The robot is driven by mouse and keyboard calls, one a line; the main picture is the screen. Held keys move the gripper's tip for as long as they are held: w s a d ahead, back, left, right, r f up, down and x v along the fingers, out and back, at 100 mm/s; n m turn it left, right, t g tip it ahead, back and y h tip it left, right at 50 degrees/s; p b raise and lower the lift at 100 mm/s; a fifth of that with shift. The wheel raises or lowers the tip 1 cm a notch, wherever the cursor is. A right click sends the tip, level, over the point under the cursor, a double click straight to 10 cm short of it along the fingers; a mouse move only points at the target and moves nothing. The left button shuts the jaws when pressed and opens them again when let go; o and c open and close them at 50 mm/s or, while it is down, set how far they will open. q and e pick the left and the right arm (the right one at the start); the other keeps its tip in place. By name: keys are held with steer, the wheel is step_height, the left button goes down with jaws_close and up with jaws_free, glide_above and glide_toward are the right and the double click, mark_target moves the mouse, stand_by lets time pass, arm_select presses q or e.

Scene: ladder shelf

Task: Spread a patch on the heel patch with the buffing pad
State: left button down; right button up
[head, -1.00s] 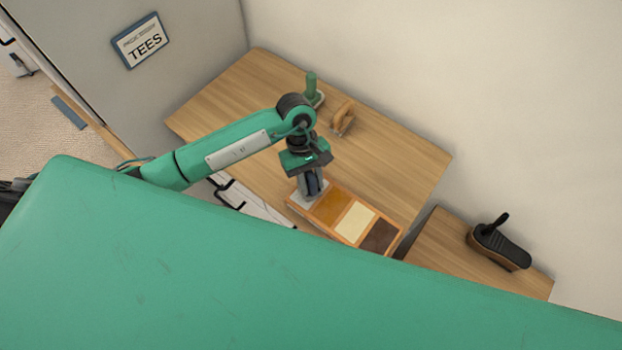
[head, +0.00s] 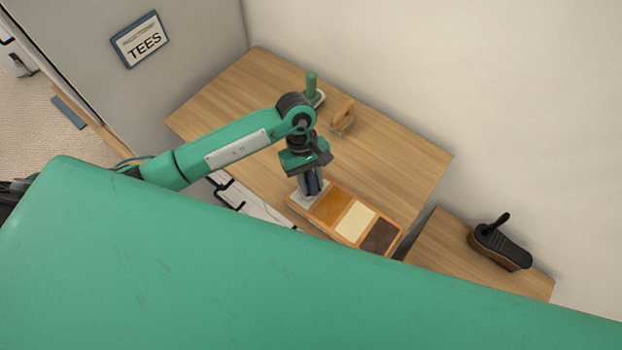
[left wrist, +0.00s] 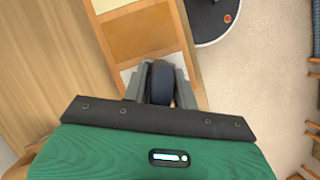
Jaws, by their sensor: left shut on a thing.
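My left gripper (head: 310,190) points down over the near left end of a wooden-framed board (head: 327,229). The board has a row of patches: pale grey, orange-brown (head: 331,206), cream (head: 355,223) and dark brown (head: 380,236). The gripper is shut on a dark, rounded piece, likely the buffing pad's grip (left wrist: 160,83), in the left wrist view. It is over the pale grey patch (left wrist: 126,76), which it partly hides. I cannot tell whether the pad touches it, nor which patch is the heel patch. My right gripper is not in view.
A green-handled tool (head: 311,87) and a wooden-handled tool (head: 342,117) stand at the back of the wooden table (head: 225,95). A black, brush-like object (head: 500,248) is on the lower surface at right. A "TEES" sign (head: 140,40) hangs on the left panel.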

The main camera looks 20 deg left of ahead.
arm_select(q)
steer(key=shift+s+f+b, duration=0.1)
steer(key=shift+f+b, duration=0.1)
steer(key=shift+b, duration=0.2)
stand_by(1.2)
step_height(320, 180, up, 2)
steer(key=shift+p, duration=0.35)
steer(key=shift+r+p, duration=0.65)
steer(key=shift+r, duration=2)
steer(key=shift+w+a+r+m, duration=0.15)
steer(key=shift+w+a+m, duration=0.15)
steer(key=shift+a, duration=0.05)
steer(key=w+a+r+m+g+y+b, duration=0.1)
steer(key=w+a+r+m+y+b, duration=0.1)
steer(key=a+r+m, duration=0.3)
steer(key=a+m+y+b, duration=0.1)
steer(key=a+m, duration=0.1)
steer(key=a, duration=0.1)
steer(key=shift+w+a+r+m, duration=0.25)
steer(key=shift+r+m, duration=0.15)
